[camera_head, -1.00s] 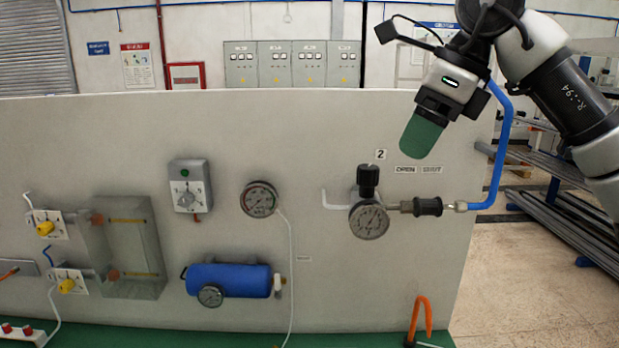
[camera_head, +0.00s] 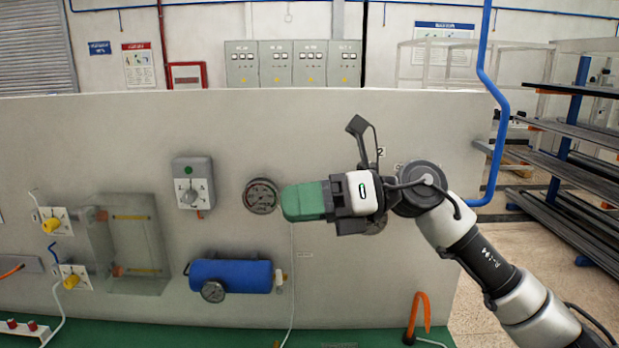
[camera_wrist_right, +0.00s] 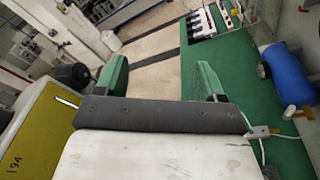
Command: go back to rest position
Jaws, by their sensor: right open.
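My right gripper (camera_head: 285,201) reaches in from the right and points left in the head view. Its green fingertips sit in front of the panel, at the right edge of the round gauge (camera_head: 261,196). In the right wrist view my right gripper (camera_wrist_right: 160,80) shows two green fingers spread apart with nothing between them. My right wrist hides most of the regulator with its gauge (camera_head: 375,224) on the panel. My left gripper is in neither view.
The upright grey panel (camera_head: 120,140) carries a blue tank (camera_head: 230,276), a knob box (camera_head: 193,184) and a clear box (camera_head: 135,245). An orange hook (camera_head: 417,312) stands on the green bench top (camera_head: 200,337).

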